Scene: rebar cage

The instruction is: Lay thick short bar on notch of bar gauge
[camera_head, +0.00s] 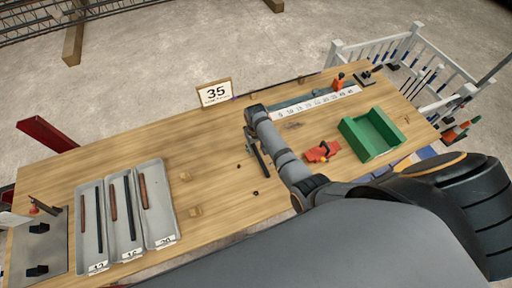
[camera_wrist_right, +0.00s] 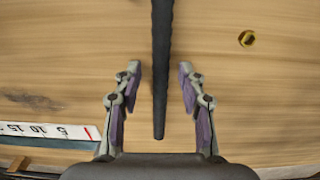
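A dark bar runs from the top edge to between the fingertips of my right gripper (camera_wrist_right: 159,85) in the right wrist view; its near end (camera_wrist_right: 159,120) shows there. The gripper is open, with a gap on each side of the bar. In the head view the gripper (camera_head: 254,148) is low over the table's middle, and the dark bar (camera_head: 263,168) shows beside it, partly hidden. A long grey strip with a white number scale (camera_head: 318,103), seemingly the bar gauge, lies at the back right. Its notch is too small to make out. My left gripper is not in view.
Three grey trays with bars stand at left, including one labelled 20 (camera_head: 166,242). A green bin (camera_head: 371,135) and a red tool (camera_head: 321,152) lie at right. A "35" sign (camera_head: 215,93) stands at the back edge. A brass nut (camera_wrist_right: 246,38) lies near the bar.

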